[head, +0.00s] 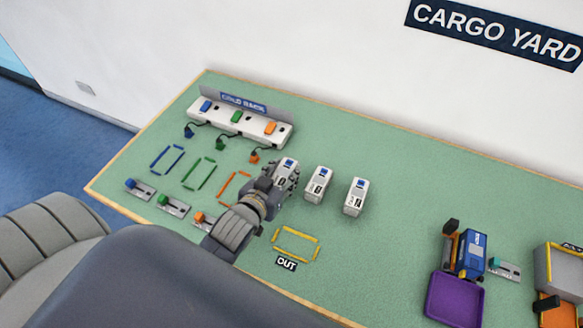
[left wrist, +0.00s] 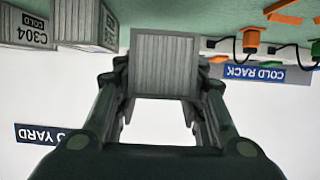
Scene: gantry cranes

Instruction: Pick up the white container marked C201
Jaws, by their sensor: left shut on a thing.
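My left gripper (head: 281,180) is shut on a white container (head: 289,164) at the left end of a row of three on the green table. In the left wrist view the gripper (left wrist: 163,90) has its fingers on both sides of this container's ribbed grey end (left wrist: 165,63). Its marking cannot be read. A middle container (head: 318,184) and a right container (head: 355,197) stand apart from it, upright. In the left wrist view one neighbouring container (left wrist: 27,28) reads C304 COLD. I cannot tell whether the held container touches the table. My right gripper is not in view.
The cold rack (head: 240,124) with plugs and cables stands at the back left. Blue, green and orange outlines lie before it. A yellow OUT outline (head: 296,244) is in front. A blue vehicle (head: 468,254) and purple tray (head: 453,299) are at the right. The middle right of the table is clear.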

